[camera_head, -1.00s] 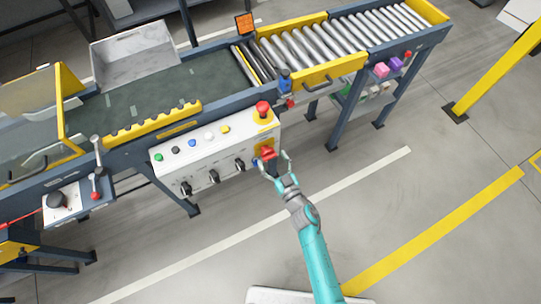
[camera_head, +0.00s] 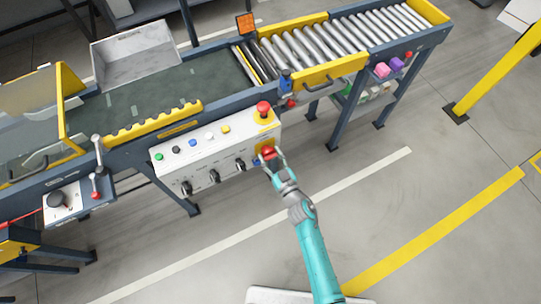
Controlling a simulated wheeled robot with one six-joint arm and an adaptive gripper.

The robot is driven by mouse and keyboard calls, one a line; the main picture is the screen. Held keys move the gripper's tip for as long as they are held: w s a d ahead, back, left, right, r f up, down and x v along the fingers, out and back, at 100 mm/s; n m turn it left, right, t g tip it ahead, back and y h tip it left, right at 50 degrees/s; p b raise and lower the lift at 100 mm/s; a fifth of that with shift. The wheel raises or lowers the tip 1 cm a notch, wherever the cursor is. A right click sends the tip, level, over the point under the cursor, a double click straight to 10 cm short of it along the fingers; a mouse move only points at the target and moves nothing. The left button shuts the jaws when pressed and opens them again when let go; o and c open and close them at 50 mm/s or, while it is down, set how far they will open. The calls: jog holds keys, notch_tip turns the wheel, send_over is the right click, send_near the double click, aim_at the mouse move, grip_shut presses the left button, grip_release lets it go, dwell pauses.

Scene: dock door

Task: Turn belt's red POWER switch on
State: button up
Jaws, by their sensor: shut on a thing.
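The red POWER switch (camera_head: 268,151) sits on a yellow plate at the right end of the white control panel (camera_head: 205,160) on the belt's front. My gripper (camera_head: 271,159) is at the switch, with its fingers closed around the red handle. The fingers hide part of the handle, and its exact angle is hard to read. The belt (camera_head: 160,95) is dark green and runs behind the panel.
A red mushroom button (camera_head: 263,108) stands on a yellow base above the switch. Black knobs (camera_head: 214,177) line the panel's front face to the left. A grey bin (camera_head: 135,50) stands at the belt's far side. The floor in front is clear.

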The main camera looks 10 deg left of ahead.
jog(key=n, duration=0.4)
jog(key=shift+a, duration=0.1)
jog(key=n, duration=0.4)
jog(key=shift+s+n, duration=0.1)
jog(key=shift+n, duration=0.2)
jog(key=n, duration=0.4)
jog(key=shift+a+f+n, duration=0.1)
jog(key=shift+f+n, duration=0.05)
jog(key=shift+n, duration=2.35)
jog(key=shift+f, duration=0.1)
jog(key=o, duration=1.2)
jog(key=shift+c, duration=0.2)
jog(key=shift+s, duration=0.1)
